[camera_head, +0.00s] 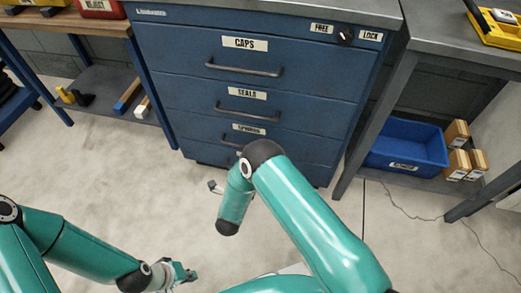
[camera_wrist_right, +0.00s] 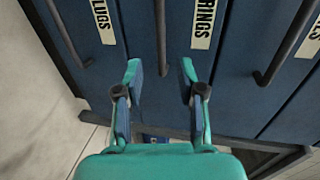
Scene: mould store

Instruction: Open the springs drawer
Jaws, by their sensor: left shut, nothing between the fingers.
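The blue drawer cabinet (camera_head: 200,60) stands ahead, its drawer fronts flush. The springs drawer (camera_head: 205,130) is below the seals drawer, and its label (camera_head: 249,129) is partly hidden by my right arm. In the right wrist view the springs handle (camera_wrist_right: 161,35) is a dark upright bar left of its label (camera_wrist_right: 203,20). My right gripper (camera_wrist_right: 160,66) is open, its fingers on either side of the handle's near end in the picture; I cannot tell whether they touch it. In the head view my arm mostly hides this gripper. My left gripper (camera_head: 181,273) is shut and empty, low over the floor.
The caps drawer handle (camera_head: 244,69) and seals drawer handle (camera_head: 246,110) are above. A lock knob (camera_head: 345,36) sits between FREE and LOCK; its setting is unclear. A blue bin (camera_head: 405,140) lies under the right bench, a wooden bench (camera_head: 70,22) at left. The floor before the cabinet is clear.

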